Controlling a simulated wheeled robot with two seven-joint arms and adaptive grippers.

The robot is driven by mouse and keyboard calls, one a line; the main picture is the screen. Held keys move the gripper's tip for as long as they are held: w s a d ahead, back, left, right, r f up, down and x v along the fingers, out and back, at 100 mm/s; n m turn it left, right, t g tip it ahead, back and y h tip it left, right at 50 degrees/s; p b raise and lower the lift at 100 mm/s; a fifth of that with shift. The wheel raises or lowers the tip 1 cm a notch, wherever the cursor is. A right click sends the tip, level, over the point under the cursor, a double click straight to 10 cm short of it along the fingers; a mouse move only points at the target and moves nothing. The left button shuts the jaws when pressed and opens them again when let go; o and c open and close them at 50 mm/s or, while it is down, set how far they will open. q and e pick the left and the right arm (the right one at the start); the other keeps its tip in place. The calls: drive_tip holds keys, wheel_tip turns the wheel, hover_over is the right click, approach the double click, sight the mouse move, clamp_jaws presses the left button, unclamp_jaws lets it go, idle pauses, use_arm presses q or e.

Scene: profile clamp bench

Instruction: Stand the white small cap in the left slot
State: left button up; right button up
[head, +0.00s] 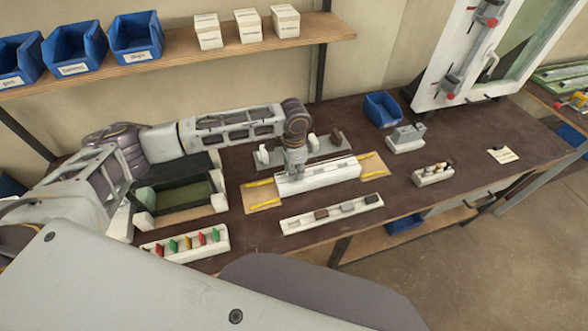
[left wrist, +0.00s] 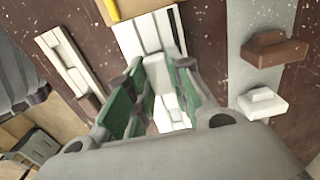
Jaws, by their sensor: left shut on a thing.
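My left gripper (head: 293,170) is low over the left part of the long white block (head: 335,175). In the left wrist view its green-padded fingers (left wrist: 152,90) are shut on a small white piece (left wrist: 160,76), which looks like the white small cap. The fingers hide the cap in the head view. The white block (left wrist: 140,38) lies directly beneath, with dark grooves at its far end. I cannot tell whether the cap touches it, nor which opening is the left slot. My right gripper is not in view.
Behind the block a grey strip (head: 285,158) bears white pieces and a brown piece (head: 337,137). In front lies a white tray (head: 292,226) of brown and grey pieces. A rack of coloured tabs (head: 160,252) stands left. The bench's right part has free room.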

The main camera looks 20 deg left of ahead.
use_arm(q)
drive_tip(key=shift+f, duration=0.25)
drive_tip(key=o, duration=0.8)
drive_tip(key=shift+c, duration=0.2)
drive_tip(key=shift+r, duration=0.1)
drive_tip(key=shift+r+p, duration=1.35)
drive_tip(key=shift+p, duration=0.3)
drive_tip(key=shift+r+p, duration=0.6)
drive_tip(key=shift+r, duration=2)
